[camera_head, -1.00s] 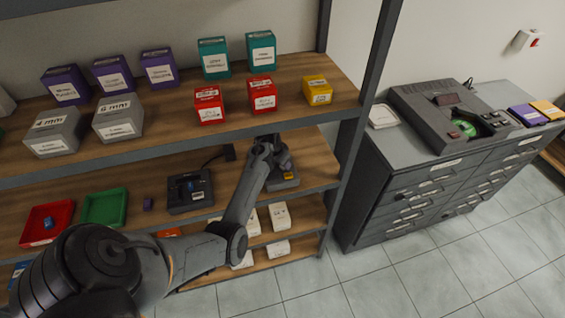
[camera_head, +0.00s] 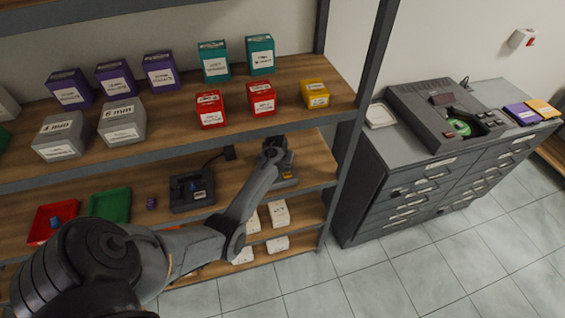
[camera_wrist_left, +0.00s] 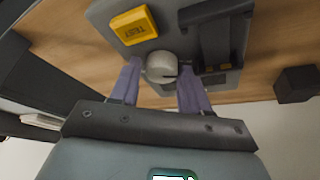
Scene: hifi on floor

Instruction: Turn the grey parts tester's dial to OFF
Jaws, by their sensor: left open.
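The grey parts tester (camera_head: 287,181) sits on the middle shelf near its right end, partly hidden by my left arm in the head view. In the left wrist view, its grey body (camera_wrist_left: 190,30) carries a yellow TEST button (camera_wrist_left: 134,27), a dark slotted part (camera_wrist_left: 222,40) and a pale round dial (camera_wrist_left: 160,66). The dial has a small dark mark at its right edge; no OFF label is readable. My left gripper (camera_wrist_left: 159,76) is open, with one finger on each side of the dial. I cannot tell whether the fingers touch it. My right gripper is not in view.
A dark device (camera_head: 192,189) stands left of the tester, beside green (camera_head: 110,206) and red (camera_head: 48,222) trays. The upper shelf (camera_head: 280,125) with boxes lies above, and a shelf post (camera_head: 350,150) stands to the right. A drawer cabinet (camera_head: 400,200) stands beyond.

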